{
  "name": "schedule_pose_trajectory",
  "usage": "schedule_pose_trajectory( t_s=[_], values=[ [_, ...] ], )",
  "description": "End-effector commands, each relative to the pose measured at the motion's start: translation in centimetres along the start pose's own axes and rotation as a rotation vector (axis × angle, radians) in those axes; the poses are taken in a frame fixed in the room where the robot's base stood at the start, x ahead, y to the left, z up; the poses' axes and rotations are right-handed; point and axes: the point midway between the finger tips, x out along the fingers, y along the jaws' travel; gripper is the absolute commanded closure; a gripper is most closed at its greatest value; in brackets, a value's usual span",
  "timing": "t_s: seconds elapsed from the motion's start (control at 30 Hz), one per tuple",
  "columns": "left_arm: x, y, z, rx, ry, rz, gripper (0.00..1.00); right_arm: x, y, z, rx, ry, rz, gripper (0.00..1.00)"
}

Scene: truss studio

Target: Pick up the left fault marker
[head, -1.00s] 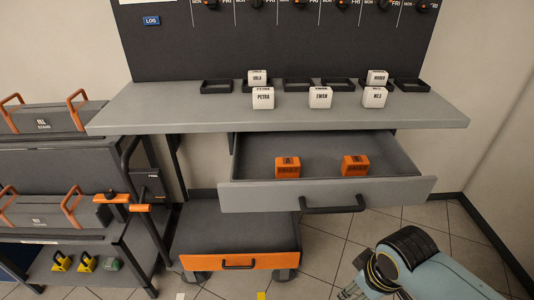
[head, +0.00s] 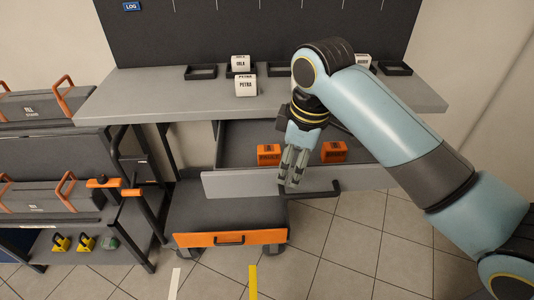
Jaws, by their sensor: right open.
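Two orange fault markers stand in the open grey drawer. The left fault marker (head: 268,154) is near the drawer's middle, and the right fault marker (head: 333,152) is to its right. My right gripper (head: 290,183) is open and empty. It points down at the drawer front, between the two markers in the picture and nearer the left one, apart from both. My left gripper is not in view.
The drawer's front panel (head: 237,183) and dark handle (head: 327,192) lie by the gripper. The worktop (head: 150,92) above holds white labelled blocks (head: 246,86) and dark trays (head: 201,72). A lower orange-fronted drawer (head: 200,241) is open. A cart with toolboxes (head: 35,195) stands left.

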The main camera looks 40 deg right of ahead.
Motion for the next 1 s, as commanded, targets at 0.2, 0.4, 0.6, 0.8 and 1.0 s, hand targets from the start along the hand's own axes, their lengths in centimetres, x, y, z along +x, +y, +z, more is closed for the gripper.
schedule_pose_trajectory(
  t_s=[0.2,0.4,0.6,0.8,1.0],
  values=[
    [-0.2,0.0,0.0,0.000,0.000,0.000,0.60,-1.7,4.7,-4.2,-0.192,-0.005,-0.061,0.42],
    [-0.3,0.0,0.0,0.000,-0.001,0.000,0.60,-3.4,7.4,-6.6,-0.332,0.001,-0.118,0.42],
    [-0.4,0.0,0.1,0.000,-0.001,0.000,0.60,-0.9,7.3,-6.7,-0.348,0.001,-0.128,0.42],
    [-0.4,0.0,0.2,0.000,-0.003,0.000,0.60,1.7,7.0,-6.7,-0.347,0.002,-0.126,0.42],
    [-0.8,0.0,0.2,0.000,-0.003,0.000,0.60,3.7,7.3,-6.5,-0.347,0.000,-0.126,0.42]
  ],
)
